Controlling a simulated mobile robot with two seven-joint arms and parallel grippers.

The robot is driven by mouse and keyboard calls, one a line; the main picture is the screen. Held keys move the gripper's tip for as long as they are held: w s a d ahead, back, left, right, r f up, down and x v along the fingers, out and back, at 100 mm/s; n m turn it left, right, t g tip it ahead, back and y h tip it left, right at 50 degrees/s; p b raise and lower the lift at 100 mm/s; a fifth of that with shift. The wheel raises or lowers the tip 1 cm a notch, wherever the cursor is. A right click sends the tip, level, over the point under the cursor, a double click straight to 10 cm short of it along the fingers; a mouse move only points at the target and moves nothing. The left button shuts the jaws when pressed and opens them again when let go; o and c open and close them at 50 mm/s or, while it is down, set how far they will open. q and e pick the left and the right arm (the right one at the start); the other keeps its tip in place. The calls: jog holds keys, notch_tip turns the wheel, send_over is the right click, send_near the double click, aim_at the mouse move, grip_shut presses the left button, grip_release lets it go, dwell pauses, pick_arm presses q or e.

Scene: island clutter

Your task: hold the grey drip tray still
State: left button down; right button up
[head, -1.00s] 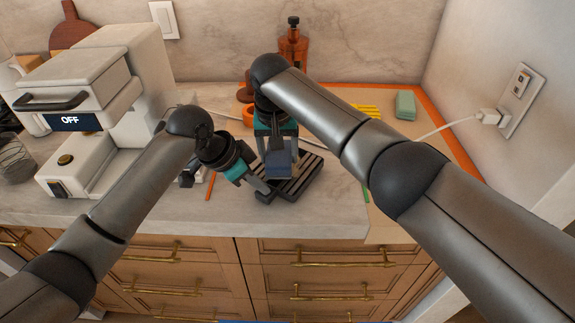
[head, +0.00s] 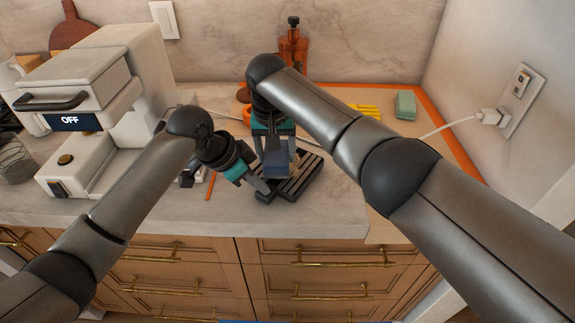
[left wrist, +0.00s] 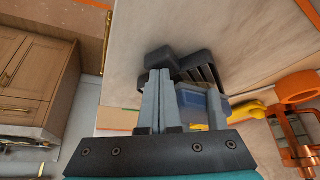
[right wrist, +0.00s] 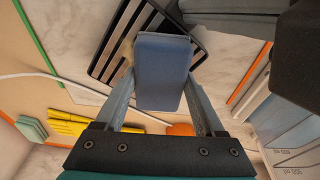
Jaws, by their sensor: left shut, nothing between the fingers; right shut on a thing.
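The grey drip tray (head: 308,178), dark and slotted, lies on the counter near its front edge. It also shows in the left wrist view (left wrist: 203,70) and the right wrist view (right wrist: 112,38). My left gripper (head: 266,190) is shut and empty, its tips at the tray's left end; I cannot tell whether they press on it. In the left wrist view the shut fingers (left wrist: 160,76) point at the tray's dark end. My right gripper (head: 279,166) is shut on a blue block (right wrist: 162,70) over the tray. The block hides part of the tray.
A white coffee machine (head: 100,95) marked OFF stands at the left. A white cable (head: 450,127) runs to the wall outlet. The front counter left of the tray is mostly clear.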

jog(key=shift+f, duration=0.75)
jog(key=shift+s+d, duration=0.5)
jog(key=shift+d, duration=0.3)
jog(key=shift+s+d, duration=0.45)
jog(key=shift+d, duration=0.3)
jog(key=shift+w+a, duration=0.5)
jog(key=shift+a, duration=0.3)
jog(key=shift+w+a, duration=0.45)
jog(key=shift+a, duration=0.3)
jog(key=shift+w+d, duration=0.5)
jog(key=shift+w, duration=0.2)
jog(key=shift+d, duration=0.1)
